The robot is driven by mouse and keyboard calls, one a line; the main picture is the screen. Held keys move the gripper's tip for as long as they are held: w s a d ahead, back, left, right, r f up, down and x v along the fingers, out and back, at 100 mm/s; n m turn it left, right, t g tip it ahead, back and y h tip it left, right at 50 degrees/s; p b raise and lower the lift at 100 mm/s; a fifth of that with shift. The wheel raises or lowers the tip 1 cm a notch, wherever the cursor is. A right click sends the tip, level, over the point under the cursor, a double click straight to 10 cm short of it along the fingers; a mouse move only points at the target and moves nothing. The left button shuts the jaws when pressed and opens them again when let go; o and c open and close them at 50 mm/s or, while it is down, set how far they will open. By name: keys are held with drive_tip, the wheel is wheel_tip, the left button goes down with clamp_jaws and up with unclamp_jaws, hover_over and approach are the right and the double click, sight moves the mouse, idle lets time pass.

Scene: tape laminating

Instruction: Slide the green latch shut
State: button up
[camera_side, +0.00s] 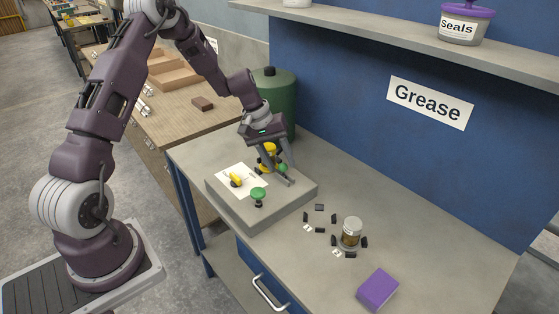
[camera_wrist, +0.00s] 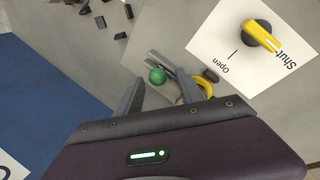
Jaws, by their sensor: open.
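The green latch shows as a round green knob (camera_wrist: 158,76) beside grey metal rails in the wrist view. In the side view, the knob (camera_side: 282,168) is at the back right of a raised grey board (camera_side: 290,198), partly hidden by my gripper. My gripper (camera_side: 279,172) is low over that part of the board, its fingers apart. In the wrist view, my gripper (camera_wrist: 158,92) has one finger on each side of the knob in the picture. Nothing is seen held. I cannot tell whether a finger touches the knob.
A yellow handle (camera_wrist: 260,35) sits on a white sheet marked Open and Shut. A second green knob (camera_side: 258,193) stands at the board's front. A yellow part (camera_side: 268,154) is behind my gripper. A jar (camera_side: 351,232), small dark pieces and a purple block (camera_side: 377,289) lie right.

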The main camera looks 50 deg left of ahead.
sight(271, 177)
drive_tip(key=v, duration=0.7)
drive_tip(key=s+d+r+m+y, duration=0.2)
drive_tip(key=s+d+r+m, duration=0.3)
drive_tip(key=s+d+r, duration=0.85)
drive_tip(key=s+d+r+m+t+y, duration=0.1)
drive_tip(key=s+r+m+t, duration=0.1)
drive_tip(key=s, duration=1.3)
drive_tip(key=shift+s+r+m+t, duration=0.3)
drive_tip(key=shift+r+m, duration=0.25)
drive_tip(key=shift+m, duration=0.45)
drive_tip(key=shift+d, duration=0.15)
